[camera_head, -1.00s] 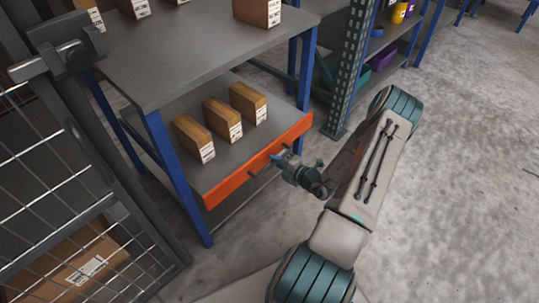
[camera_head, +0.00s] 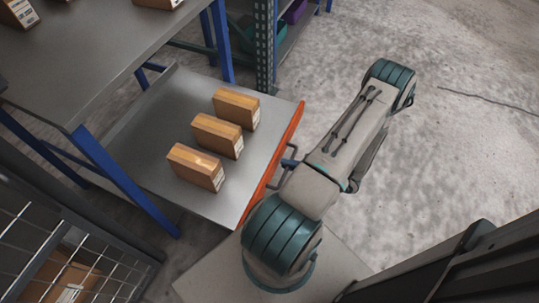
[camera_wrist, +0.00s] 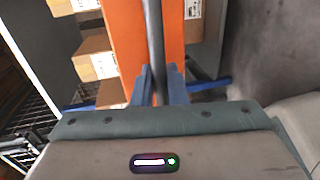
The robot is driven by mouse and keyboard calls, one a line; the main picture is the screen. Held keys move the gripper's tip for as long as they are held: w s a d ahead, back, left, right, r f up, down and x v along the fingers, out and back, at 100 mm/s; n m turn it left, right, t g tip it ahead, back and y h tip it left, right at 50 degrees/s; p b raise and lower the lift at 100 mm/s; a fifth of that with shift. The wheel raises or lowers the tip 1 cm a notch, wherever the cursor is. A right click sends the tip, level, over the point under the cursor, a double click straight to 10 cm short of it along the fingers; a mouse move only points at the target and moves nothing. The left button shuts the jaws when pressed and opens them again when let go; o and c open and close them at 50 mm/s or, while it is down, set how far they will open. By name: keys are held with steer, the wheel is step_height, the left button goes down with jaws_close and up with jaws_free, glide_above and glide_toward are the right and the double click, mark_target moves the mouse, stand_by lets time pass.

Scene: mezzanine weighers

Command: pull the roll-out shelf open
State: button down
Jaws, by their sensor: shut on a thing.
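The roll-out shelf (camera_head: 152,184) is a grey tray with an orange front edge (camera_head: 284,146). It stands well out from under the grey upper shelf of the blue-legged rack. Its dark bar handle (camera_head: 276,183) is on the orange front and also shows upright in the wrist view (camera_wrist: 154,40). My gripper (camera_head: 289,163) is at the handle, mostly hidden behind my arm in the head view. In the wrist view my gripper (camera_wrist: 158,88) has its two blue-grey fingers shut on the handle bar, one on each side.
Three brown boxes (camera_head: 196,167) stand in a row on the roll-out shelf. More boxes are on the upper shelf (camera_head: 90,50). A wire mesh panel (camera_head: 60,240) is at lower left. A green post (camera_head: 264,45) is behind. The concrete floor at right is clear.

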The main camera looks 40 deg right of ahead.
steer(key=f+b+v, duration=0.1)
steer(key=f+v, duration=0.1)
steer(key=v, duration=1.1)
steer(key=shift+s+f, duration=0.25)
steer(key=shift+f, duration=0.05)
steer(key=c, duration=1.6)
jaws_free()
steer(key=shift+d, duration=0.1)
steer(key=shift+o, duration=0.2)
steer(key=p+v, duration=0.1)
steer(key=v, duration=1.3)
